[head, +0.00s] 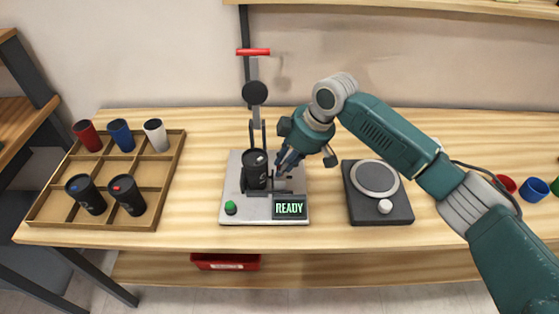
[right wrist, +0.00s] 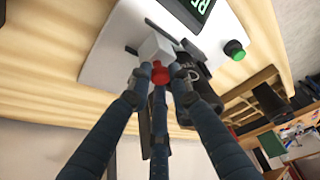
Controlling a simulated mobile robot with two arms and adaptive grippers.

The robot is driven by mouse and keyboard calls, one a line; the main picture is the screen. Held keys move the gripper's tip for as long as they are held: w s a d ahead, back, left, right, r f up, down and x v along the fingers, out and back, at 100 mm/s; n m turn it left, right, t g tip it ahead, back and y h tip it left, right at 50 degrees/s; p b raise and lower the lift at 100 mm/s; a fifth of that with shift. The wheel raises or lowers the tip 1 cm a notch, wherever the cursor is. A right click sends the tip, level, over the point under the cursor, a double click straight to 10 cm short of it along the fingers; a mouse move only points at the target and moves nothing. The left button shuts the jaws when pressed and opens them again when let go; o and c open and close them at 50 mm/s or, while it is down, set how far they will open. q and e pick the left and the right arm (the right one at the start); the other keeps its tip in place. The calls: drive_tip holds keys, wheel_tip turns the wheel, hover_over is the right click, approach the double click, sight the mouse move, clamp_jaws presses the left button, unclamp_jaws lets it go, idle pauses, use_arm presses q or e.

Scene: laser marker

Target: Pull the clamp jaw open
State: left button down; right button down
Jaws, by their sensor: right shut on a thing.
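The laser marker (head: 236,202) stands mid-table, with a black cup (head: 255,175) upright in its clamp. The clamp jaw shows as a pale grey block (right wrist: 157,48) with a red knob (right wrist: 159,74) in the right wrist view. My right gripper (head: 279,170) reaches in from the right, beside the cup. In the right wrist view its fingers (right wrist: 158,78) are closed around the red knob. The cup (right wrist: 207,98) also shows there, partly behind a finger. The fingers hide much of the jaw in the head view. My left gripper is not in view.
A wooden tray (head: 148,224) with several cups stands at the left. A dark device with a round plate (head: 376,178) stands to the right. The marker's front has a green button (head: 230,208) and a READY display (head: 289,207). Its column has a red handle (head: 253,51).

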drive_tip(key=c, duration=1.6)
unclamp_jaws()
drive_tip(key=shift+w+d, duration=0.1)
drive_tip(key=shift+d, duration=0.15)
drive_tip(key=shift+r, duration=0.1)
drive_tip(key=v, duration=1.2)
